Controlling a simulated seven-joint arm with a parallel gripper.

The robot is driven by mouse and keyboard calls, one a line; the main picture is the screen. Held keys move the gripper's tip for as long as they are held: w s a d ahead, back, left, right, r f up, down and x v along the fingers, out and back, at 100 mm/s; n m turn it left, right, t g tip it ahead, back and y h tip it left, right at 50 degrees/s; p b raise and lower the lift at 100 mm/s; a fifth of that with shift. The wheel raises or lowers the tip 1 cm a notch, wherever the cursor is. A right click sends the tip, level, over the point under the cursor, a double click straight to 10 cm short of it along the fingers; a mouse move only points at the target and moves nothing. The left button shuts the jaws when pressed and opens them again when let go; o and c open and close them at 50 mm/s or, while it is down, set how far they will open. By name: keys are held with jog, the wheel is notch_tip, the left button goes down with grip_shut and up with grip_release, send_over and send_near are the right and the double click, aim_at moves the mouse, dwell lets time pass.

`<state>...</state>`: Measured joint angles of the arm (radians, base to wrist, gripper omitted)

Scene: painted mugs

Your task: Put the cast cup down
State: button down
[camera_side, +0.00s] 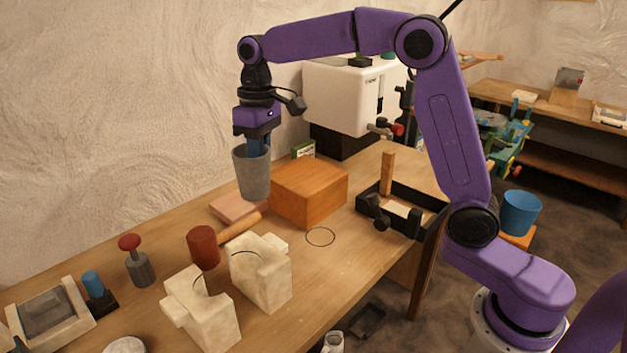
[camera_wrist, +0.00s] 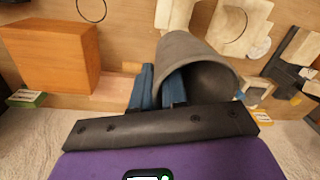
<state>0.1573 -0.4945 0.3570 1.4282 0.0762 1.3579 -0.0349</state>
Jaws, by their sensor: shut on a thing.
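The cast cup (camera_side: 252,176) is a grey, tapered cup, upright in the side view, held in the air over the back of the bench. My gripper (camera_side: 258,146) is above it, with its blue fingers at the cup's rim. In the wrist view, my gripper (camera_wrist: 160,88) is shut on the wall of the cup (camera_wrist: 188,50), one finger inside and one outside. The cup's mouth faces the wrist camera; its bottom is hidden there. A thin dark ring (camera_side: 320,236) is drawn on the bare bench top; part of it shows in the wrist view (camera_wrist: 91,8).
An orange wooden block (camera_side: 308,192) stands between cup and ring. A pinkish slab (camera_side: 236,209) and wooden roller (camera_side: 240,226) lie below the cup. Two plaster mould halves (camera_side: 262,270) and a red cylinder (camera_side: 203,247) stand in front. A black tray (camera_side: 408,212) lies right.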

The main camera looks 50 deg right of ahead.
jog(key=s+d+r+m, duration=0.1)
jog(key=s+d+m, duration=0.2)
jog(key=d, duration=0.9)
jog(key=s+d+m, duration=0.3)
jog(key=d, duration=0.9)
jog(key=w+d+f, duration=0.1)
jog(key=w+f, duration=0.2)
jog(key=w, duration=0.1)
jog(key=w+d+f, duration=0.1)
jog(key=w+f, duration=0.2)
jog(key=w, duration=0.1)
jog(key=w+d+f, duration=0.1)
jog(key=w+f, duration=0.2)
jog(key=w, duration=0.1)
jog(key=shift+w+f, duration=0.25)
jog(key=shift+w, duration=0.15)
jog(key=shift+f, duration=1.45)
jog(key=shift+f, duration=0.15)
jog(key=c, duration=1.2)
grip_release()
jog(key=shift+o, duration=0.2)
